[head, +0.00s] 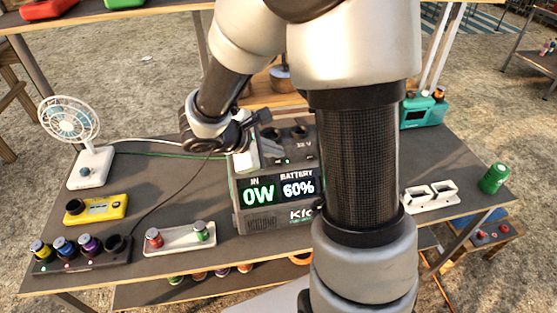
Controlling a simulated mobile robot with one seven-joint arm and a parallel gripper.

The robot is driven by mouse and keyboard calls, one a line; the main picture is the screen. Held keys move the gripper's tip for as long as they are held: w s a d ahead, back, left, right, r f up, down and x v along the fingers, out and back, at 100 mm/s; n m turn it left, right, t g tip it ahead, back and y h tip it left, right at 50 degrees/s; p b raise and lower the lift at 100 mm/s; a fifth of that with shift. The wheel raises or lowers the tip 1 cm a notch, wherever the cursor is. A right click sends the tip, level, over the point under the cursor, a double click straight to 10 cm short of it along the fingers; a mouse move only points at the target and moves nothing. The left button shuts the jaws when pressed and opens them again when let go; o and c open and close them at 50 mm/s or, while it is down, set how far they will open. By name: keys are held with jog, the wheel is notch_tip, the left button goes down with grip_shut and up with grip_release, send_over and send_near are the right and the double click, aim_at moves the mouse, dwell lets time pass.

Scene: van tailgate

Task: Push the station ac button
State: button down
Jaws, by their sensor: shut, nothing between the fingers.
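The power station (275,218) is a dark grey box on the middle of the table. Its front screen (278,190) reads IN 0W and BATTERY 60%. Its top face carries round sockets and a small green light (287,161). My gripper (246,166) is shut and empty at the station's upper left corner, by the top face. I cannot tell whether it touches the station. I cannot make out which button is the AC one; my gripper and arm hide part of the top and the right side.
A white fan (90,165), a yellow device (96,209) and a battery charger (80,256) stand on the left. A white tray (180,240) holds two small cells. A white two-slot holder (431,197), a green can (494,178) and a teal radio (424,112) stand right.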

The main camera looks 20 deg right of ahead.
notch_tip(320, 180, up, 6)
jog(key=p, duration=0.3)
jog(key=shift+f+p, duration=0.15)
jog(key=shift+p, duration=0.15)
jog(key=shift+a, duration=0.1)
